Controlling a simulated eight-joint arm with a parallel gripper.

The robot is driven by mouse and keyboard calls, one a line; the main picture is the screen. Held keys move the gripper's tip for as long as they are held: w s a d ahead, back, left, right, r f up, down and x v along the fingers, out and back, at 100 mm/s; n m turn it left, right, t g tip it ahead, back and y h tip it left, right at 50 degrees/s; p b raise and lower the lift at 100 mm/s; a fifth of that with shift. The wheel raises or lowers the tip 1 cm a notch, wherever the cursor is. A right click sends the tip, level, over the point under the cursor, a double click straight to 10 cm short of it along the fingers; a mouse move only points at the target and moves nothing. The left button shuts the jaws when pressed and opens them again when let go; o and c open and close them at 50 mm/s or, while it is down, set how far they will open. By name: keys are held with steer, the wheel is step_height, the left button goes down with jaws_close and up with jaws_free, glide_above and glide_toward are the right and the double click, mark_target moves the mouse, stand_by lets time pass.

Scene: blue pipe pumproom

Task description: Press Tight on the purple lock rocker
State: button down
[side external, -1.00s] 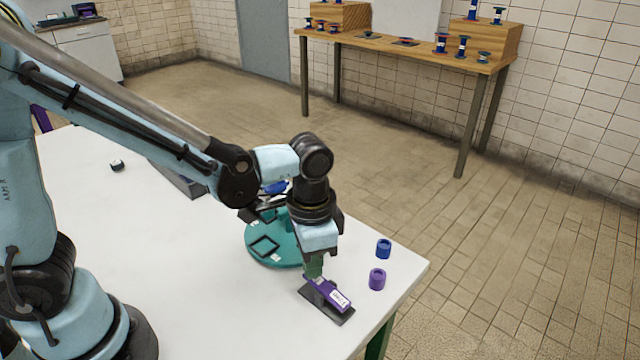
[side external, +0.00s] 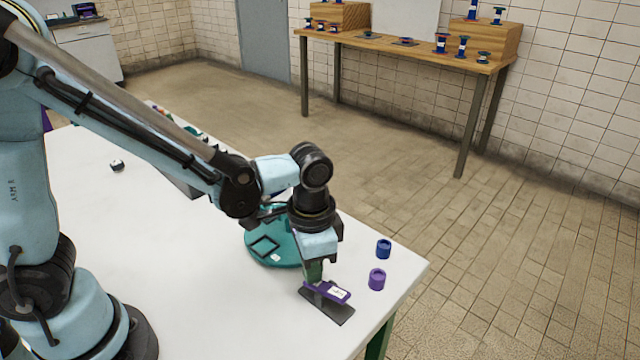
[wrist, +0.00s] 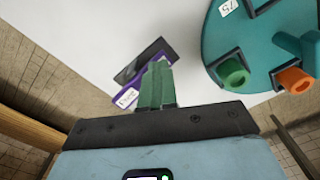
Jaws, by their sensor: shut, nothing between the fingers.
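The purple lock rocker (side external: 327,291) sits on a dark base plate (side external: 335,312) near the table's front corner. It is tilted: its end with the white label stands up off the plate, and its other end, under my gripper, is low. My gripper (side external: 315,279) is shut and empty, pointing down at the low end; it looks in contact there. In the wrist view the green fingers (wrist: 158,68) cover part of the rocker (wrist: 129,85). The label (wrist: 127,98) is too small to read surely.
A purple ring (side external: 377,279) and a blue ring (side external: 384,249) stand to the right, near the table edge. A round teal fixture (side external: 262,248) is close behind my gripper. The white table (side external: 190,270) is clear at front left.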

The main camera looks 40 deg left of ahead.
step_height(320, 180, up, 8)
steer(key=shift+r, duration=0.25)
stand_by(0.7)
steer(key=s+a+r+n+t, duration=0.2)
steer(key=a+n+t, duration=0.4)
steer(key=a, duration=0.7)
steer(key=shift+s+t, duration=0.25)
steer(key=shift+t, duration=0.35)
